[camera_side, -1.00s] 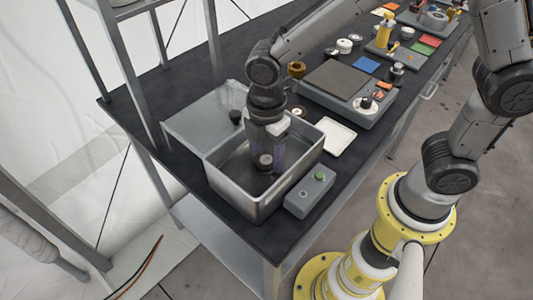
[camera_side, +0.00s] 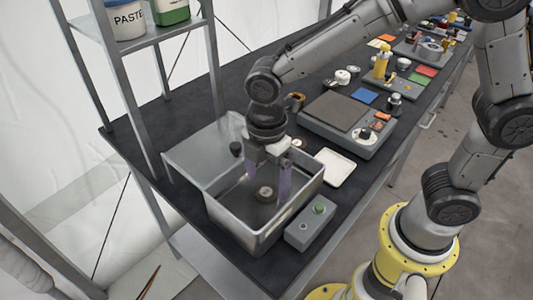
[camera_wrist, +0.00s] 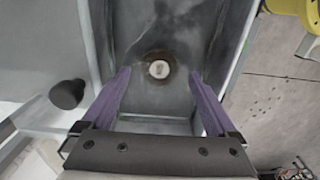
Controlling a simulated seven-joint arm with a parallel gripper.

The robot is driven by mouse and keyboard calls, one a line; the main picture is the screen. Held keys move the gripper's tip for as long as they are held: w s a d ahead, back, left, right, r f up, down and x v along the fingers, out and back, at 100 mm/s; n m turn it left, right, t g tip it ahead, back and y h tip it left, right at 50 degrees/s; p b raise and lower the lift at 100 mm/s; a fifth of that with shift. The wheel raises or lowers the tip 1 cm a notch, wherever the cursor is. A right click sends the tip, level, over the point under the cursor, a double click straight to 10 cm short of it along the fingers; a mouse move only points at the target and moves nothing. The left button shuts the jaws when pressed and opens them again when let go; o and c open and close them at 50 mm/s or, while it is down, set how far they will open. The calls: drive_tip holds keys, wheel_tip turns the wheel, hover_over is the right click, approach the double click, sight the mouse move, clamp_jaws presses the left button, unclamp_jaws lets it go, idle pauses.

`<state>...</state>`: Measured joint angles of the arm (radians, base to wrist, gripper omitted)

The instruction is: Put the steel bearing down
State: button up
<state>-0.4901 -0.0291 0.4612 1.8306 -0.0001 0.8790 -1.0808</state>
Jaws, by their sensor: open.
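In the wrist view the bearing (camera_wrist: 159,67) sits ahead of and between the fingers, apart from both. My gripper (camera_side: 268,187) is open and empty over the bin, its purple fingers spread wide and reaching down inside the walls. In the wrist view my gripper (camera_wrist: 160,98) has a finger on each side, with nothing between the tips.
A grey box with a green button (camera_side: 312,223) stands against the bin's right side. A white tray (camera_side: 336,168) and a grey platform with a dark plate (camera_side: 334,111) lie behind it. A lidded grey section with a black knob (camera_side: 236,149) adjoins the bin. Shelf posts stand left.

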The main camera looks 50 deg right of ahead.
sight(267, 192)
wheel_tip(267, 192, up, 9)
drive_tip(key=s+d+r+m+t, duration=0.2)
drive_tip(key=s+d+m+t, duration=0.3)
drive_tip(key=s+d+m, duration=0.8)
drive_tip(key=d+m, duration=0.3)
drive_tip(key=m, duration=0.2)
drive_tip(key=shift+s+r+t, duration=0.25)
drive_tip(key=shift+s+t, duration=0.05)
drive_tip(key=shift+c, duration=0.2)
